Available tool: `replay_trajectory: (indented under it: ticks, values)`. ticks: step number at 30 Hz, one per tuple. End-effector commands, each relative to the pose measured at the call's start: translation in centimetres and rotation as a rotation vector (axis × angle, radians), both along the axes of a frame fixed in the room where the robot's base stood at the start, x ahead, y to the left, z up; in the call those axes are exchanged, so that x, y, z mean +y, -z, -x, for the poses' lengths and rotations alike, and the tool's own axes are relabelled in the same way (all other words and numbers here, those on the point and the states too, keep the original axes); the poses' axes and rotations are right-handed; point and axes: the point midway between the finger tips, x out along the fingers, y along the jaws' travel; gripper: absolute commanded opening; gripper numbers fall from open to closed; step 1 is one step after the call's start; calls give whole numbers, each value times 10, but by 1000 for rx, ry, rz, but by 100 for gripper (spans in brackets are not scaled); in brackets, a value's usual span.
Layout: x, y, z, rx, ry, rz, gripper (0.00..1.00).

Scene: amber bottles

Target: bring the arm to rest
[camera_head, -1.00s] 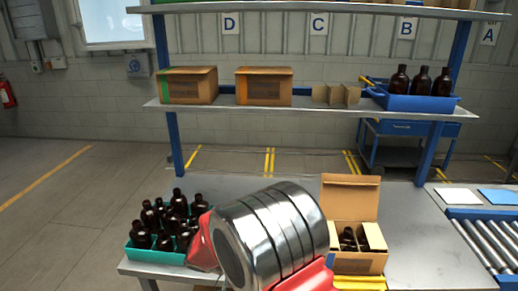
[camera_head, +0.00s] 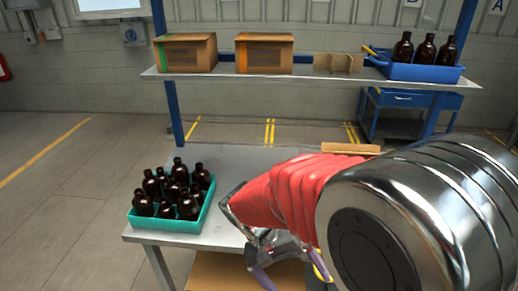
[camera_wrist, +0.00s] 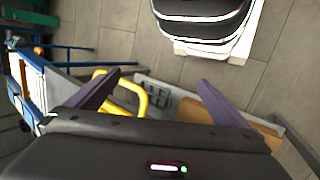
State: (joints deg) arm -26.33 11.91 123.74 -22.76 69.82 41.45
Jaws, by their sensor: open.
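My arm reaches in from the right of the head view, bent down over the near edge of the grey bench (camera_head: 232,162). My gripper (camera_head: 291,271) hangs low in front of that edge, its purple fingers apart. In the wrist view my gripper (camera_wrist: 160,78) is open, with no object clearly held between the fingers. A yellow curved bar (camera_wrist: 143,95) shows beyond the fingers there; I cannot tell what it belongs to.
A teal crate (camera_head: 140,222) of amber bottles stands at the bench's left end. A carton (camera_head: 350,149) is mostly hidden behind my arm. The shelf (camera_head: 300,77) above holds two boxes, a divider and a blue bin (camera_head: 415,73) with bottles. Floor at left is clear.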

Motion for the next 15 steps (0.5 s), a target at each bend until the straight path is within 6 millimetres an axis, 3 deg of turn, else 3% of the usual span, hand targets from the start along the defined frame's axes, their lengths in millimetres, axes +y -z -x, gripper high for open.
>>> replay_trajectory:
  ticks: [15]
  values:
    - [-5,-47,23,-99,-243,-372,100]
